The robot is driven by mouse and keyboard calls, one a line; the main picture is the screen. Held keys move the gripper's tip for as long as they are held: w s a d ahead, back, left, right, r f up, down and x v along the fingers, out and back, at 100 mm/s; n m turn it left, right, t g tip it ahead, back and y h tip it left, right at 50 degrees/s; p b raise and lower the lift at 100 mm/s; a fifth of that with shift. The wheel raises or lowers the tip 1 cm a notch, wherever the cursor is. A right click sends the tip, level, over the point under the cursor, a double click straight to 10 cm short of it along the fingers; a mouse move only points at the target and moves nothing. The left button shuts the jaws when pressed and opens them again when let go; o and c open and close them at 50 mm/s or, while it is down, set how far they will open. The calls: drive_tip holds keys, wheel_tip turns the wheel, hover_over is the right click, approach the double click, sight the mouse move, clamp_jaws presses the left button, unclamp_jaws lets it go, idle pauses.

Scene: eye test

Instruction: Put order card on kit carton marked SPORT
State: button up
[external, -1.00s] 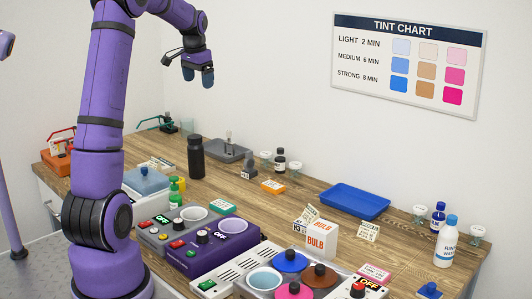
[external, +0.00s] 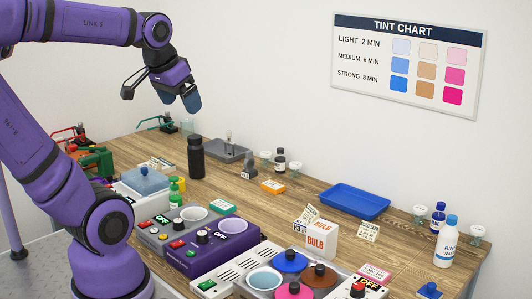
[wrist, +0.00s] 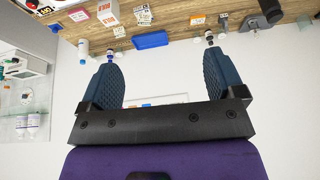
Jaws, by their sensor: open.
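My gripper (external: 179,99) is open and empty, high above the back left of the bench; its fingers also show in the wrist view (wrist: 160,58). No carton that reads SPORT is visible. A white carton (external: 320,240) reads BULB in orange, with a pale printed card (external: 309,213) at its back left; it also shows in the wrist view (wrist: 107,13). Another pale printed card (external: 368,232) stands to its right. More pale cards (external: 161,163) are near the back left. I cannot tell which card is the order card; the print is too small.
A blue tray (external: 354,201), a black bottle (external: 196,157), a grey tray (external: 228,150) and an orange box (external: 272,187) are on the bench. Control boxes (external: 215,240) and colour pots (external: 290,262) crowd the front. A white bottle (external: 446,240) stands at right. Bare wood lies between.

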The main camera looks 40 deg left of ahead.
drive_tip(key=s+f, duration=0.1)
drive_tip(key=s+d, duration=0.1)
drive_tip(key=s, duration=0.1)
drive_tip(key=s+f, duration=0.1)
drive_tip(key=shift+s+d+f, duration=0.35)
drive_tip(key=shift+d, duration=0.05)
